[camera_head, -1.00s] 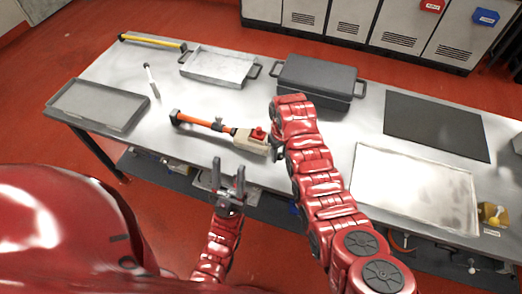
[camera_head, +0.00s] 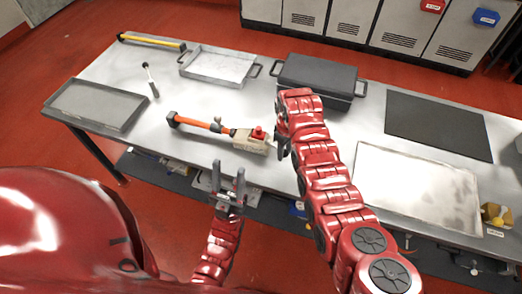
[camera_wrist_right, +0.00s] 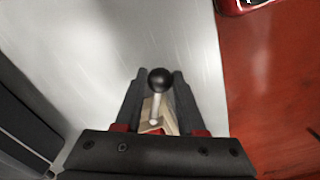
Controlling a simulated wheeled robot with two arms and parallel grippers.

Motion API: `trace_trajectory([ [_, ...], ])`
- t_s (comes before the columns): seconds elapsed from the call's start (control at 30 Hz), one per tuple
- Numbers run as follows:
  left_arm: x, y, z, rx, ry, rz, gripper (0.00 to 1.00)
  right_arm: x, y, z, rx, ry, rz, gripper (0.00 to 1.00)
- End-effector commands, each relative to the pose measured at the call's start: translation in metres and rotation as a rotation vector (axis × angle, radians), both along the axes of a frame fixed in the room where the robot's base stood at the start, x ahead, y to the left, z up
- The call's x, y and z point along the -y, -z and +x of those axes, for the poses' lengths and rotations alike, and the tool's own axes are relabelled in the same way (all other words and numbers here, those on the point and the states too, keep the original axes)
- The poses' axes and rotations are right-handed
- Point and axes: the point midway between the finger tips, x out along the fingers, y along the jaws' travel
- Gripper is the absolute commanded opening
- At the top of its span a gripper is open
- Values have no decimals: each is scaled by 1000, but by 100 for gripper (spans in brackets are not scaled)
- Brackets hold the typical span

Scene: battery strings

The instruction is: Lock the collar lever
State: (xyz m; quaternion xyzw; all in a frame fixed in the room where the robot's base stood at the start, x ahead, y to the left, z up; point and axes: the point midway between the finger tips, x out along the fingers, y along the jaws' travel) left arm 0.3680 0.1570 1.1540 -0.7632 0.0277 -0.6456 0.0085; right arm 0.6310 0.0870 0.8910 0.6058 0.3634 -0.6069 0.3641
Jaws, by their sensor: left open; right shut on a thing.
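A tool with an orange shaft (camera_head: 195,122), a dark grey collar (camera_head: 216,127) and a beige block (camera_head: 247,141) with a red top lies on the table. My right gripper (camera_head: 282,143) is at the right end of the block. In the right wrist view, a metal lever (camera_wrist_right: 156,106) with a black ball knob (camera_wrist_right: 160,80) stands between the fingers of my right gripper (camera_wrist_right: 159,76), which is shut on it. The exact contact is hard to see. My left gripper (camera_head: 229,181) is open and empty at the table's front edge, apart from the tool.
A black case (camera_head: 318,78) stands behind my right arm. A grey tray (camera_head: 97,105) lies at the left, another tray (camera_head: 220,68) at the back. A dark mat (camera_head: 437,126) and a shiny metal sheet (camera_head: 415,190) lie at the right.

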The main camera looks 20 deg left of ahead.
Motion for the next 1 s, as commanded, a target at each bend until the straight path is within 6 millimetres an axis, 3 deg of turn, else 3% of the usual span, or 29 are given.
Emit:
trace_trajectory([
  [0.3,0,11,0,0,0,0,50,5,1,9,0,-119,1,0],
  [1.0,0,22,0,0,0,0,50,7,1,16,0,-211,1,0],
])
